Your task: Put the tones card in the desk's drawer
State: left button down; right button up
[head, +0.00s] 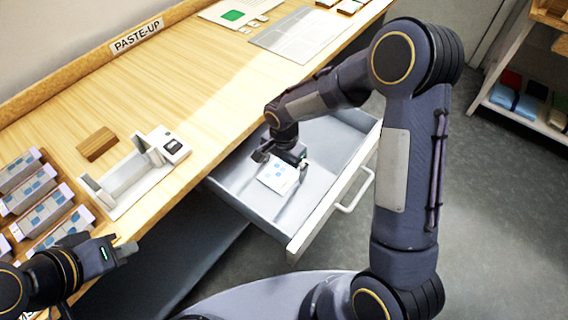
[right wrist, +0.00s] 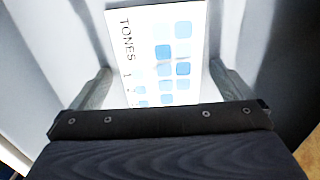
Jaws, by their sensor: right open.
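The tones card (head: 276,176) is white with blue squares and lies in the open drawer (head: 325,205) of the desk (head: 185,90). In the right wrist view the card (right wrist: 158,40) shows the word TONES and rows of blue squares. My right gripper (head: 283,163) is inside the drawer, over the card. Its fingers (right wrist: 160,85) are apart, one on each side of the card, with visible gaps to its edges. My left gripper (head: 128,246) is at the lower left, by the desk's front edge; its jaw state is unclear.
A rack of cards (head: 40,205) stands on the desk at the left. A white holder (head: 130,180) and a brown block (head: 96,144) are beside it. The drawer's front panel and handle (head: 352,195) stick out over the floor. A shelf (head: 530,110) stands at the right.

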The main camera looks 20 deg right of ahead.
aim_at(284, 170)
notch_tip(284, 170, up, 11)
jog(key=p, duration=0.1)
jog(key=s+d+r+n+t+y, duration=0.2)
jog(key=s+d+r+n, duration=0.1)
jog(key=s+d+r, duration=0.5)
jog(key=s+r+n+t+y, duration=0.1)
jog(key=s+n+t, duration=0.2)
jog(key=s, duration=1.1)
jog(key=shift+s+a+r+n+t+y, duration=0.15)
jog(key=shift+a+r+n+t+y, duration=0.2)
jog(key=shift+n, duration=1.05)
jog(key=shift+d, duration=0.1)
